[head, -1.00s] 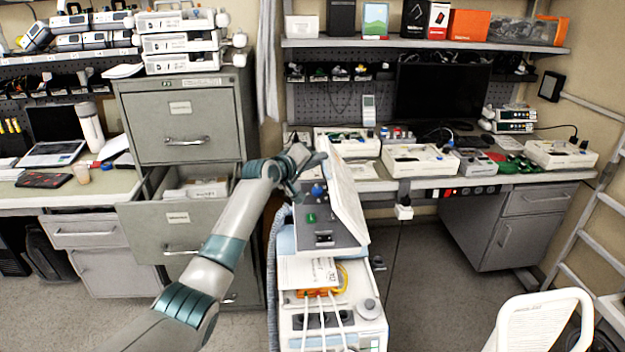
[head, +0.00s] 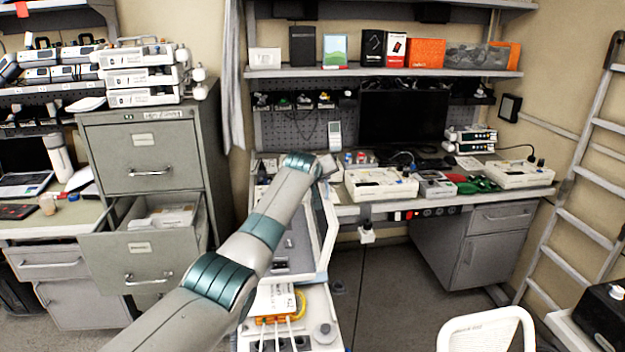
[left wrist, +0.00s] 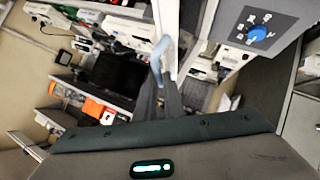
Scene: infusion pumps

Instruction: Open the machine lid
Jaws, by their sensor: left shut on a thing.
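The machine (head: 290,262) stands at the lower middle of the head view, a white and grey unit with a grey control panel partly hidden behind my left arm. Its pale lid (head: 327,232) stands raised along the right side of the panel. In the left wrist view the grey panel with a blue knob (left wrist: 258,33) is at upper right. My left gripper (left wrist: 163,97) has its dark fingers shut on a light-blue curved handle (left wrist: 160,53), which appears to be the lid's edge. My right gripper is not in view.
A workbench (head: 400,203) with white devices (head: 380,184) and a monitor (head: 402,117) stands behind the machine. A filing cabinet (head: 150,160) with an open drawer (head: 150,245) is at left. A white chair (head: 485,330) is at lower right. Clear floor lies right of the machine.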

